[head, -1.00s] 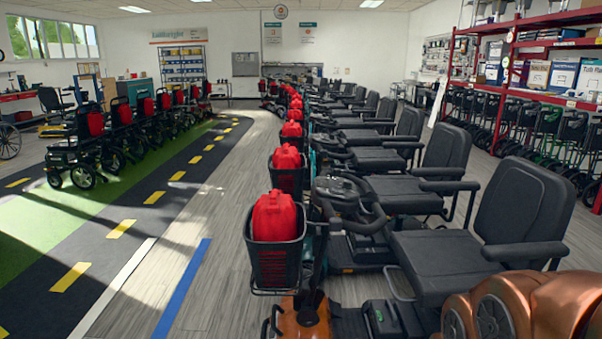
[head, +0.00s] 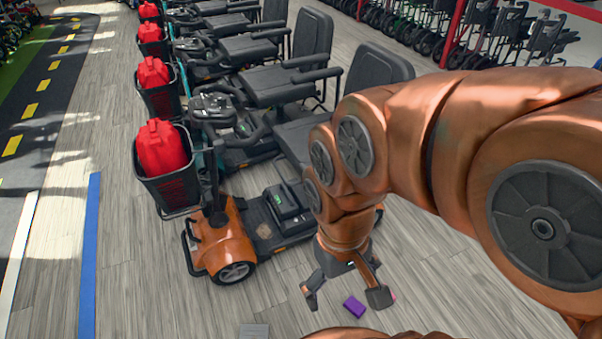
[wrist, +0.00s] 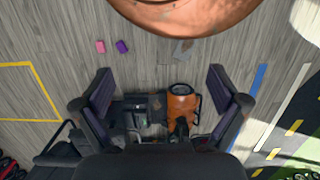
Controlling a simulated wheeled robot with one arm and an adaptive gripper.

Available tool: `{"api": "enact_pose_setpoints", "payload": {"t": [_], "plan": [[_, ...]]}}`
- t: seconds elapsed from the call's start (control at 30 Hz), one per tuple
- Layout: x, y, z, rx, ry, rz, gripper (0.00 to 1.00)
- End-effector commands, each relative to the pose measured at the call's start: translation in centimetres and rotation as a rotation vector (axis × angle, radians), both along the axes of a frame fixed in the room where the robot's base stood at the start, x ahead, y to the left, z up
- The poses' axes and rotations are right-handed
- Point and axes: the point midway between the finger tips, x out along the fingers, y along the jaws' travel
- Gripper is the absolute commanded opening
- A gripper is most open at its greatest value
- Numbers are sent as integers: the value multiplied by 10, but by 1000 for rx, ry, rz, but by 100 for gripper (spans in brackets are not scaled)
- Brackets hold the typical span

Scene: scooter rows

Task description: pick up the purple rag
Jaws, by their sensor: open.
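The purple rag (head: 354,306) lies on the wooden floor, a small folded-looking block. It also shows in the wrist view (wrist: 122,46), above and left of the jaws. My gripper (head: 346,298) is open and empty, pointing down. In the head view the rag appears between and just below its fingertips, but the wrist view shows it outside the jaws (wrist: 160,100). I see no contact, and the exact height above the floor cannot be told.
A pink item (wrist: 101,46) lies beside the rag. A grey flat item (head: 254,331) is on the floor further left. The orange scooter (head: 222,240) with a black basket (head: 173,196) holding a red can (head: 162,147) stands close to my gripper. Floor left of the scooter is clear.

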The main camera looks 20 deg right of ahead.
Motion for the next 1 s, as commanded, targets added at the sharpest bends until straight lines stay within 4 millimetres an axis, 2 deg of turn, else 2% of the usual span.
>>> {"api": "enact_pose_setpoints", "payload": {"t": [0.17,0.27,0.67,1.0], "plan": [[5,-1,-8,2,2,1,97],[18,-4,-24,7,3,2,97],[108,-38,-120,27,-25,32,97],[174,-84,-220,34,-47,70,97]]}}
